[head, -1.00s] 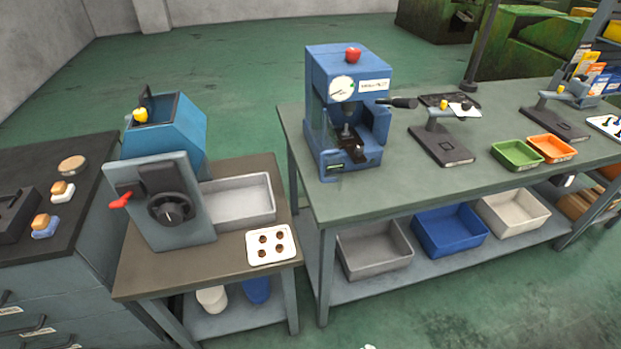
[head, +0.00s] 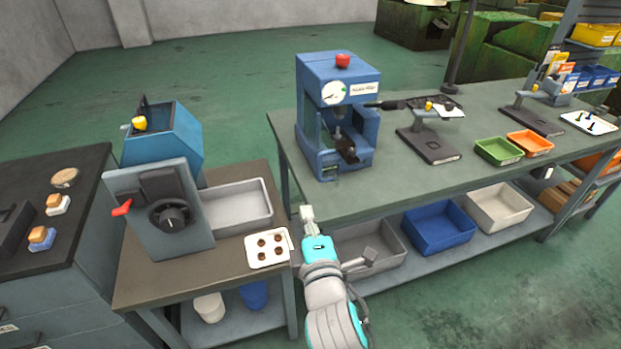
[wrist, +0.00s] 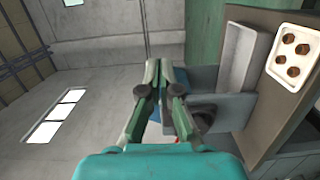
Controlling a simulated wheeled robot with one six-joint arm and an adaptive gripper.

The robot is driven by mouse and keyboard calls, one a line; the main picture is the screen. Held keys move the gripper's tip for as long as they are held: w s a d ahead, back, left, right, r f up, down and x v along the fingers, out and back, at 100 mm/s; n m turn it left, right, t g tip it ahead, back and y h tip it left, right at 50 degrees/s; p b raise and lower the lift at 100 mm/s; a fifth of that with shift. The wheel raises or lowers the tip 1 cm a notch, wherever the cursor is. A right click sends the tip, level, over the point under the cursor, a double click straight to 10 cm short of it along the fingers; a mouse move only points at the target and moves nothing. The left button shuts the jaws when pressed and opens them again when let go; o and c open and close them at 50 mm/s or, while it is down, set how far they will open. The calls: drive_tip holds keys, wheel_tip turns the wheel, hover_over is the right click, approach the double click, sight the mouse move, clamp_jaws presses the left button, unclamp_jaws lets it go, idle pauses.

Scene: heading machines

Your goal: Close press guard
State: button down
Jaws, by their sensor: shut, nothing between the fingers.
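The blue press (head: 338,120) stands on the long green-topped bench, with a gauge, a red knob on top and a black lever reaching right. Its front opening shows a dark part (head: 347,150) low inside. I cannot clearly make out the guard or how far open it is. My gripper (head: 306,213) is in front of the bench's near left corner, below and in front of the press and apart from it. It is shut and empty. The wrist view shows its fingers (wrist: 166,70) together; the press is not clearly seen there.
A smaller table at left carries a blue-grey machine (head: 160,210), a grey tray (head: 238,205) and a white plate of brown pieces (head: 267,250). Right of the press are a dark stand (head: 430,143) and green (head: 497,151) and orange (head: 530,143) trays. Bins fill the lower shelf.

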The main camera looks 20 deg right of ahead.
drive_tip(key=w+d, duration=0.5)
drive_tip(key=w, duration=0.5)
drive_tip(key=shift+w+r, duration=0.35)
drive_tip(key=shift+w, duration=0.05)
drive_tip(key=shift+d, duration=0.15)
